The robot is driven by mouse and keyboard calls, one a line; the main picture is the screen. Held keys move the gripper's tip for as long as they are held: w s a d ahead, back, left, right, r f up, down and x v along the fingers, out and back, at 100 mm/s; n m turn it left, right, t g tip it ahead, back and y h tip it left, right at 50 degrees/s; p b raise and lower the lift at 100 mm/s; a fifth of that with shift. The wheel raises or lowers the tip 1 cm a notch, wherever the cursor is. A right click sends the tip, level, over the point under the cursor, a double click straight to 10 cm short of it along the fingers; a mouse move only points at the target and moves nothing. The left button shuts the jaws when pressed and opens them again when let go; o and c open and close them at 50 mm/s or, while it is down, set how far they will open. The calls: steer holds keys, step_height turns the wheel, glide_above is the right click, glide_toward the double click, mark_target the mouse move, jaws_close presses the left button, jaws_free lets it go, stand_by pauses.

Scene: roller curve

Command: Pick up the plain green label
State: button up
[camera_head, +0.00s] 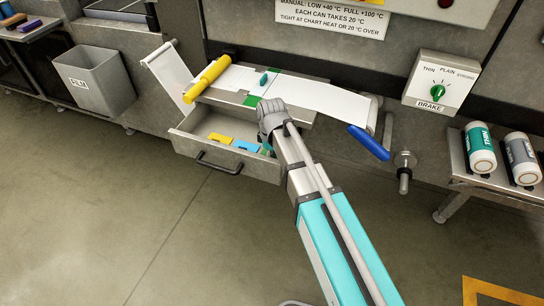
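An open grey drawer (228,170) juts out under the paper table. In it lie a yellow label (220,138) and a light blue label (246,146). A small green patch (265,152) shows at the drawer's right end, partly hidden by my gripper (266,148); it may be the green label. My gripper points down into that end of the drawer. Its fingertips are too small and covered to tell whether they are open or touch the green patch.
A paper strip (312,97) runs over the table beside a yellow roller (206,79) and a blue roller handle (369,142). A small dark green object (264,79) lies on the paper. A brake box (438,88) and cans (480,147) stand right, a bin (96,78) left.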

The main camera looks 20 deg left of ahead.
stand_by(0.3)
jaws_close()
steer(key=shift+r, duration=0.15)
stand_by(0.3)
step_height(320, 180, up, 10)
steer(key=p, duration=1)
stand_by(0.7)
step_height(320, 180, up, 29)
steer(key=p, duration=2.9)
steer(key=shift+s, duration=0.15)
